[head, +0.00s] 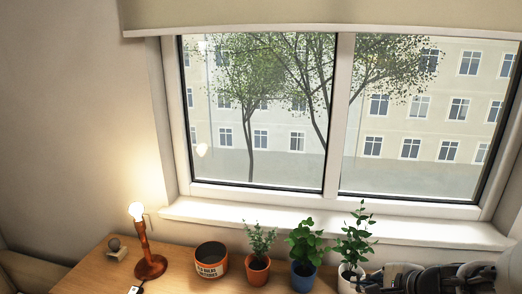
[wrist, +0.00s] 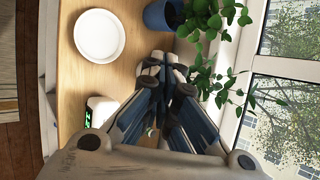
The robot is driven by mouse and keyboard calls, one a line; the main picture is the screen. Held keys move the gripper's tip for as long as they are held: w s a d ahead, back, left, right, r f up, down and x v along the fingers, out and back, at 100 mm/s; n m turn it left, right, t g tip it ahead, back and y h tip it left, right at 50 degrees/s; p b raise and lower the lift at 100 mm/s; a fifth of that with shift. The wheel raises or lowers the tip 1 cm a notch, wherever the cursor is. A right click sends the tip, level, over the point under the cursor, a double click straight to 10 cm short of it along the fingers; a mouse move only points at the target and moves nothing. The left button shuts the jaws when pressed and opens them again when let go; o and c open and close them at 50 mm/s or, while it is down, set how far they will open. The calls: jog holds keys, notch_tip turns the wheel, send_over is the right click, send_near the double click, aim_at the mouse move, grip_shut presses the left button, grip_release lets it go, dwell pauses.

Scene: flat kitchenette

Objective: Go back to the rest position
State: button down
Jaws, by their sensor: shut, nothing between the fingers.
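My gripper (wrist: 165,62) is shut and empty in the wrist view, its fingertips together above the wooden table (wrist: 75,75). Green leaves of a potted plant (wrist: 205,88) are close beside its right side; I cannot tell whether they touch. In the head view, part of my arm and gripper (head: 440,279) shows at the bottom right corner, just right of the plant in a white pot (head: 347,279). The fingertips are not clear there.
The table holds a lit lamp (head: 145,245), a stamp-like object (head: 115,250), an orange-and-black tin (head: 211,262), and plants in terracotta (head: 257,274) and blue (head: 303,279) pots. A white plate (wrist: 99,36) and a device with green digits (wrist: 92,112) lie near my gripper. The window (head: 335,120) stands behind.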

jog(key=s+a+r+n+g+y, duration=0.1)
jog(key=s+a+r+n+g, duration=0.15)
jog(key=s+a+n, duration=0.45)
jog(key=s+a+r+n+g, duration=0.1)
jog(key=s+a+r+n, duration=0.25)
jog(key=a, duration=0.45)
jog(key=s+d+n+h, duration=0.2)
jog(key=s+n+h, duration=0.1)
jog(key=s+n, duration=0.6)
jog(key=shift+s+d+r+g+h, duration=0.3)
jog(key=shift+s+d+g+h, duration=0.1)
jog(key=shift+s, duration=0.2)
jog(key=shift+d, duration=0.15)
